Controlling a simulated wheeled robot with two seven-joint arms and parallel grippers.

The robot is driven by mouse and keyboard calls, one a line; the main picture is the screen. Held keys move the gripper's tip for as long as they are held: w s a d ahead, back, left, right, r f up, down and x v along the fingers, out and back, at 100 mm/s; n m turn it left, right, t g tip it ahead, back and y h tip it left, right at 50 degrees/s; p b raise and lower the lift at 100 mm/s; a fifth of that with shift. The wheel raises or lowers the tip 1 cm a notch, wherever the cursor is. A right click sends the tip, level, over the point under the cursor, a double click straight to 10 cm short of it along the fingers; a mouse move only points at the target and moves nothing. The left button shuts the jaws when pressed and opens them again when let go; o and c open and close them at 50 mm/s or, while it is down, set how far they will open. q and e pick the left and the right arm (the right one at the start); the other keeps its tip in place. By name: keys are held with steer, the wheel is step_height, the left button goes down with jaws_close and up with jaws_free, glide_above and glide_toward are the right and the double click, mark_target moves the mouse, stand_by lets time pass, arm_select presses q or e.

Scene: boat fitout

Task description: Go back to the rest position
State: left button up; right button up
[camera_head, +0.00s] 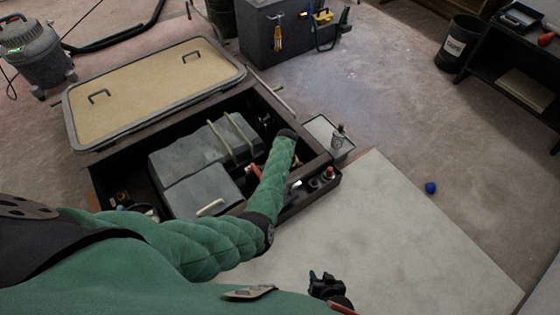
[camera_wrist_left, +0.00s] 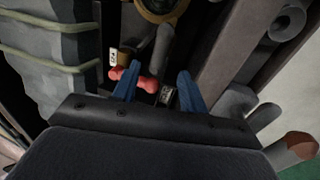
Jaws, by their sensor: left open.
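My left arm in its green sleeve reaches into the open dark compartment (camera_head: 320,160) in the head view; its gripper is hidden there. In the left wrist view my left gripper (camera_wrist_left: 158,88) has its two blue fingers apart. A red handle (camera_wrist_left: 128,76) lies by the left finger and partly between the two; I cannot tell whether it touches them. A grey lever or pipe (camera_wrist_left: 160,50) stands just beyond. My right gripper (camera_head: 325,287), black, is over the pale floor panel at the bottom; its jaw gap is unclear.
Grey strapped boxes (camera_head: 200,190) fill much of the compartment. Its tan hatch lid (camera_head: 155,85) lies open behind. A small tray (camera_head: 318,127) with a bottle (camera_head: 338,136) is at the right corner.

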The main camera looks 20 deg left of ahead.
steer(key=shift+w, duration=0.25)
steer(key=shift+w+r, duration=0.1)
steer(key=shift+w, duration=0.25)
